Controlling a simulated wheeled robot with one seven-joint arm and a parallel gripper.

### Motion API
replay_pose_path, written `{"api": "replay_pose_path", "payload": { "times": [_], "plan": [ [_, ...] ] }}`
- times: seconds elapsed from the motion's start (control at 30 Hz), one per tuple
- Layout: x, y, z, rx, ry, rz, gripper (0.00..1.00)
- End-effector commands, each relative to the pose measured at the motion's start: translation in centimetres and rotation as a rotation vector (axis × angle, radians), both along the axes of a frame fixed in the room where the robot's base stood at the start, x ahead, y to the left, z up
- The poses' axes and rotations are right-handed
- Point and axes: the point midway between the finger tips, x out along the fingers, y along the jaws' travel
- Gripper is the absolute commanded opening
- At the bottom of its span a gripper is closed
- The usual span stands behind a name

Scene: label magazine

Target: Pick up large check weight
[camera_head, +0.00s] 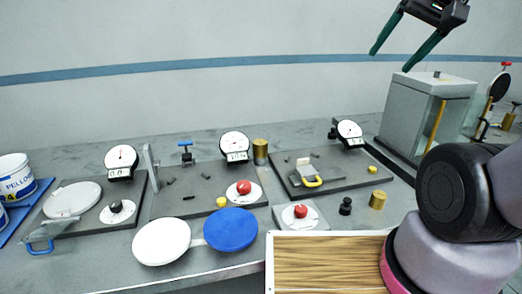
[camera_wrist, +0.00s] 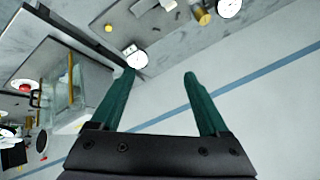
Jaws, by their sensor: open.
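Several brass weights stand on the grey bench; none has a readable label. The largest-looking one, a tall brass cylinder (camera_head: 260,151), stands at the back beside the middle dial. A brass cylinder also shows at the top of the wrist view (camera_wrist: 201,16). A shorter brass cylinder (camera_head: 378,200) stands at the front right beside a black weight (camera_head: 345,206). My gripper (camera_head: 391,60) has dark green fingers and is raised high at the upper right, well away from the weights. In the wrist view my gripper (camera_wrist: 160,74) is open, with nothing between its fingers.
Dial gauges (camera_head: 234,146) stand along dark plates. A glass-sided cabinet (camera_head: 428,112) stands at the right below my gripper. White (camera_head: 161,242) and blue (camera_head: 231,230) discs and a wood-grained board (camera_head: 325,262) are in front. The air above the bench's middle is clear.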

Motion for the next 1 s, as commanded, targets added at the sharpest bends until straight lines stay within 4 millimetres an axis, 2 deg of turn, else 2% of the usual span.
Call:
{"api": "replay_pose_path", "payload": {
  "times": [0.43, 0.47, 0.57, 0.67, 0.73, 1.0],
  "plan": [
    [0.0, 0.0, 0.0, 0.0, 0.0, 0.0, 0.79],
    [0.0, 0.0, 0.0, 0.0, 0.0, 0.0, 0.81],
    [0.1, 0.4, -0.3, 0.019, 0.017, 0.002, 0.81],
    [0.6, 1.7, -1.3, 0.088, 0.081, 0.008, 0.81],
    [1.0, 3.4, -2.4, 0.172, 0.156, 0.007, 0.81],
    [3.0, 11.5, -6.0, 0.572, 0.507, -0.043, 0.81]
  ]
}}
